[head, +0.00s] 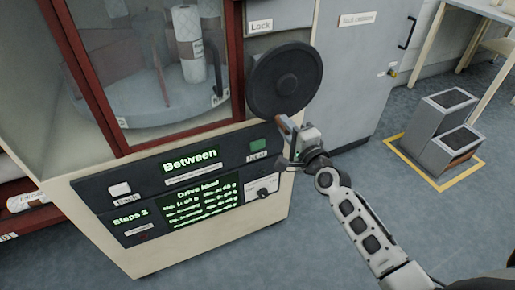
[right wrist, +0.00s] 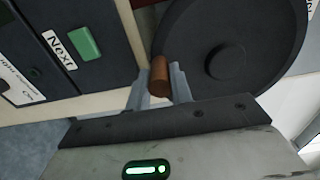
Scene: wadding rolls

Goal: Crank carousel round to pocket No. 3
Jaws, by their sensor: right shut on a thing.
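The carousel (head: 150,105) shows as a grey round platform behind the red-framed window in the head view, with wrapped rolls on it. A large dark crank wheel (head: 285,80) is on the cabinet to the right of the window. Its brown handle (head: 284,126) is at the wheel's lower edge, and the handle also shows in the right wrist view (right wrist: 161,76). My right gripper (head: 292,138) is shut on the handle, its grey fingers on both sides. The display (head: 191,160) reads "Between", and a smaller readout (head: 130,217) says "Steps 2". My left gripper is out of view.
A green "Next" button (head: 258,145) and a white button (head: 119,190) are on the dark control panel. A "Lock" label (head: 261,26) is above the wheel. Open floor lies in front.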

